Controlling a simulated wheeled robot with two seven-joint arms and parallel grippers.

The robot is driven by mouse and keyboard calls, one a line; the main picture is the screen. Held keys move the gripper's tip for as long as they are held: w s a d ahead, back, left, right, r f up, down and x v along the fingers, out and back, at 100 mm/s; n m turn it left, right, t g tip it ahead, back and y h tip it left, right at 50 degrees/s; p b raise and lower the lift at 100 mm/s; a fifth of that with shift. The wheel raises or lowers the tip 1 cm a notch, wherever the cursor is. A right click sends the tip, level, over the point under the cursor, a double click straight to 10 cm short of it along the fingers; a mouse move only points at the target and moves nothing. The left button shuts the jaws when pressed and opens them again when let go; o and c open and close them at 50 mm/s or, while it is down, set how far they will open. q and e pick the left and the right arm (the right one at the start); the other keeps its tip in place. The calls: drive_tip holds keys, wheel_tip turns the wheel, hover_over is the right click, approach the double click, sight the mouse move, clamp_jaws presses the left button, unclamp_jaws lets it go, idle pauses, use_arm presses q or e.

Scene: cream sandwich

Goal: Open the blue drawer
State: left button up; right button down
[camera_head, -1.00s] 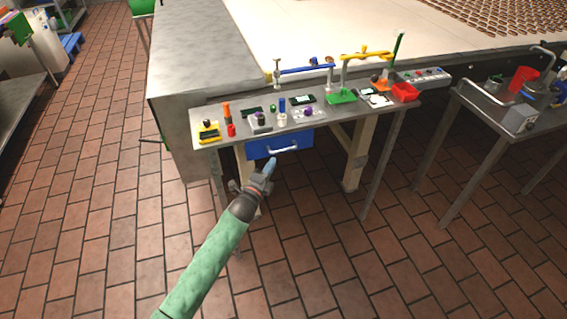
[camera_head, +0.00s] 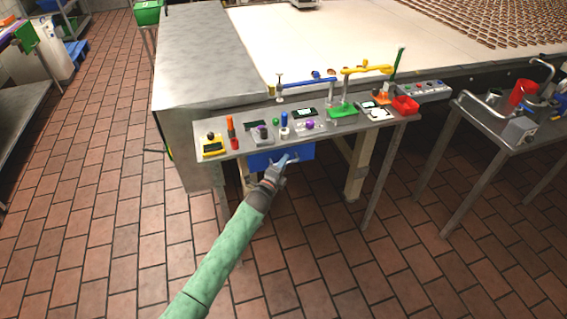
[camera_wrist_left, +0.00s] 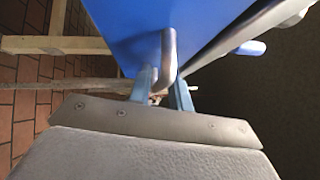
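The blue drawer (camera_head: 300,152) sits under the left part of the metal worktable, its front facing me, and looks closed. In the left wrist view its blue face (camera_wrist_left: 125,25) fills the top, with a metal handle (camera_wrist_left: 168,62) standing out from it. My left gripper (camera_head: 287,160) is at the drawer front. In the wrist view its two blue fingers (camera_wrist_left: 163,92) are close together with the handle bar between them, about a bar's width apart. In the head view my gripper and hand hide most of the handle. My right gripper is not in view.
The worktable (camera_head: 345,127) carries several small items, including a yellow device (camera_head: 213,146) and a red bin (camera_head: 405,106). A table leg (camera_head: 358,165) stands right of the drawer. A second metal table (camera_head: 480,118) is at right. The tiled floor in front is open.

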use_arm(q)
clamp_jaws()
